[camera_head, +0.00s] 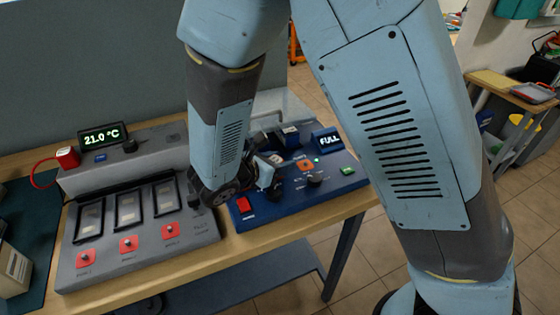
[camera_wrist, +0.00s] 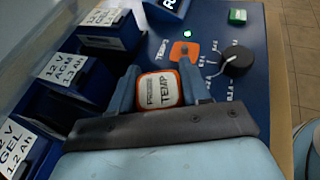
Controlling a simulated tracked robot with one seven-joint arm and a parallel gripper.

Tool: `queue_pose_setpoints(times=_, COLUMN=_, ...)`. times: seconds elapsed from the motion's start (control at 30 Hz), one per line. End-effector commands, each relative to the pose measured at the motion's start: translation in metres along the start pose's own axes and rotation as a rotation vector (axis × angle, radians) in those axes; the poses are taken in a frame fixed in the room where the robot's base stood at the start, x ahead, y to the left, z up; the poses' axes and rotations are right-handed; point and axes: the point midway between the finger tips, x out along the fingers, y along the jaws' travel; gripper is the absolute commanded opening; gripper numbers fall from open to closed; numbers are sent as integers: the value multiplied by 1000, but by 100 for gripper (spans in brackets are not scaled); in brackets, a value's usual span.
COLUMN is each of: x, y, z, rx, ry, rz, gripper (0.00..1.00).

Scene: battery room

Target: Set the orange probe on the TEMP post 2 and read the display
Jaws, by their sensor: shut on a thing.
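In the wrist view my gripper (camera_wrist: 160,78) is shut on the orange probe (camera_wrist: 158,89), which has a white label reading TEMP. It is over the blue unit, near an orange pad (camera_wrist: 184,50) with a dark post and printed TEMP lettering. In the head view my gripper (camera_head: 267,178) is above the blue unit (camera_head: 325,197); the probe is not clear there. The grey unit has three red pads with posts in front, the middle one (camera_head: 128,244) among them; their small labels are hard to read. Its display (camera_head: 103,136) reads 21.0 °C.
A red block (camera_head: 67,157) with a red cable is at the grey unit's left. The blue unit has a FULL display (camera_head: 327,141), a black knob (camera_wrist: 236,61), a green label (camera_wrist: 238,16) and a red switch (camera_head: 245,206). Labelled batteries (camera_wrist: 75,81) stand close left of my gripper.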

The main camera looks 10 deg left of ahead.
Motion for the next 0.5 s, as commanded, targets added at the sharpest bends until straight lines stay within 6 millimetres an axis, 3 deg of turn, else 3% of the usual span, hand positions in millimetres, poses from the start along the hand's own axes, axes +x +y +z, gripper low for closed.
queue_pose_setpoints(times=0.5, x=4, y=0, z=-8, rx=0, ry=0, rz=-1, gripper=11)
